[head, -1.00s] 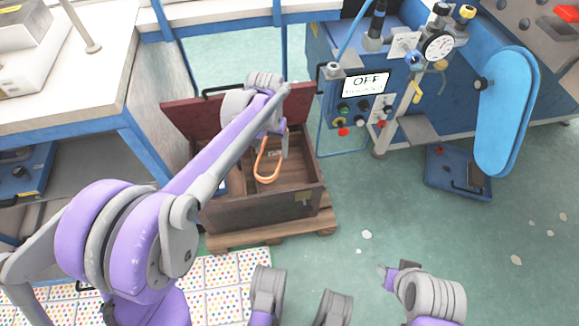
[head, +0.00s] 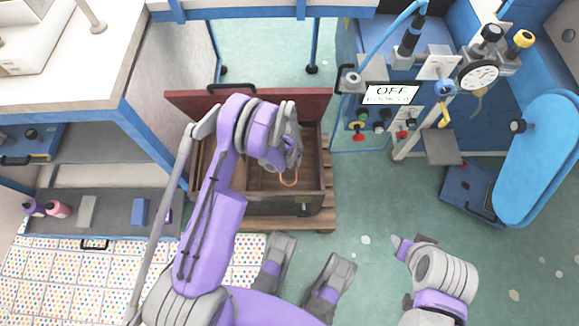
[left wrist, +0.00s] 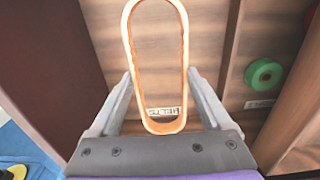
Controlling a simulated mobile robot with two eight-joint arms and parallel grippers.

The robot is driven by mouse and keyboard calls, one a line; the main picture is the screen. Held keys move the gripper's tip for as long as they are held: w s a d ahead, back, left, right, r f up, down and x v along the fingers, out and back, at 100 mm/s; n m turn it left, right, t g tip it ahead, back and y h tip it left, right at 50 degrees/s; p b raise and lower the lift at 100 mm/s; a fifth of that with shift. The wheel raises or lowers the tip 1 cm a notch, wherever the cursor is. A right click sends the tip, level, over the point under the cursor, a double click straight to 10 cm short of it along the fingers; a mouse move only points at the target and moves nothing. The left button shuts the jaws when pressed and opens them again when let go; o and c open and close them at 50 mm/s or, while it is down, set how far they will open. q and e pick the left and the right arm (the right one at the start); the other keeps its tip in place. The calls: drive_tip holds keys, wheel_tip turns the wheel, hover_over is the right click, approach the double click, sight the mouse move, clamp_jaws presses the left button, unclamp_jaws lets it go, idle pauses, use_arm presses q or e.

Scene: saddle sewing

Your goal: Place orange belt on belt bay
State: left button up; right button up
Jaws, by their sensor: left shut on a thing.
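The orange belt (head: 289,182) is a narrow loop over the open wooden box (head: 265,208), partly hidden by my left arm. In the left wrist view the belt (left wrist: 184,50) stretches lengthwise between the fingers of my left gripper (left wrist: 159,72), over a compartment with a small printed label (left wrist: 163,112). My left gripper (head: 291,163) is shut on the belt. I cannot tell if the belt touches the compartment floor. My right gripper (head: 400,246) is away over the floor at the lower right, with its fingers unclear.
A green spool (left wrist: 264,74) lies in the compartment right of a divider (left wrist: 229,45). The box's dark red lid (head: 300,103) stands open behind it. A blue machine with an OFF display (head: 391,94) stands to the right, and a workbench (head: 75,80) to the left.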

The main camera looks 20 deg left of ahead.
use_arm(q)
drive_tip(key=shift+f+b, duration=0.45)
drive_tip(key=shift+f, duration=2.35)
drive_tip(key=shift+f, duration=0.15)
drive_tip(key=o, duration=1.2)
drive_tip(key=shift+o, duration=0.2)
